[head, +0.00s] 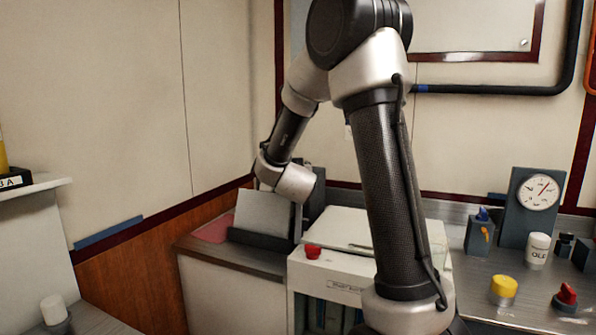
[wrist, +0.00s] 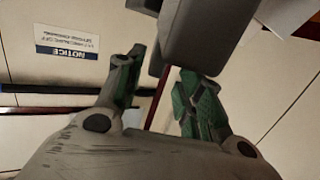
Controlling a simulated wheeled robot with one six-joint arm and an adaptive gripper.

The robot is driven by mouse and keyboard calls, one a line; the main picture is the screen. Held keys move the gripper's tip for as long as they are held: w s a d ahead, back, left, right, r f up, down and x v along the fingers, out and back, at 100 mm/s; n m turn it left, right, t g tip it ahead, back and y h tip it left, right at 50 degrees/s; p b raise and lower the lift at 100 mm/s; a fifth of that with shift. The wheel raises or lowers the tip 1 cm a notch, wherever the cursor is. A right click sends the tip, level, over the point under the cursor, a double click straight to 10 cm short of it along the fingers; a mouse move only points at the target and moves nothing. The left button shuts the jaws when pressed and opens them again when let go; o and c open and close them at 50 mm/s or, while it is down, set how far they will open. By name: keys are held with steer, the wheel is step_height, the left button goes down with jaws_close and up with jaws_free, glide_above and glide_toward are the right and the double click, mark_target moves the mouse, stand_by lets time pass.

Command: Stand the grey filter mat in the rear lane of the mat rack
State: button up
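A light grey sheet (head: 265,212), which looks like the grey filter mat, stands upright, leaning slightly, in a low dark rack (head: 262,240) on the counter at the back left. I cannot tell which lane its lower edge is in. A corner of a pale sheet (wrist: 284,14) shows at the top right of the wrist view. My gripper (wrist: 162,62) is open, its green-padded fingers apart with no mat between them. A dark grey block-like part (wrist: 190,35) lies just beyond the fingertips. In the head view my wrist hides the fingers, close to the sheet's upper right side.
A reddish pad (head: 212,230) lies left of the rack, by the wood-panelled wall. A white cabinet with a red knob (head: 313,251) stands to the right. A gauge (head: 539,192), cup (head: 538,248) and yellow-topped knob (head: 503,288) occupy the right bench.

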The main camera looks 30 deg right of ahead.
steer(key=s+a+n+g+y, duration=0.25)
steer(key=s+a+y, duration=0.35)
steer(key=s, duration=0.4)
steer(key=s+a+n+g+y, duration=0.2)
steer(key=s+a+n+y, duration=0.15)
steer(key=s+a, duration=0.55)
steer(key=s+d+f+g, duration=0.1)
steer(key=s+d+g, duration=0.1)
steer(key=s, duration=0.8)
steer(key=s+d+f+g+h, duration=0.1)
steer(key=s+d+g, duration=0.2)
steer(key=s, duration=0.7)
steer(key=shift+d+f+g, duration=0.25)
steer(key=shift+f+g, duration=0.15)
steer(key=shift+g, duration=0.05)
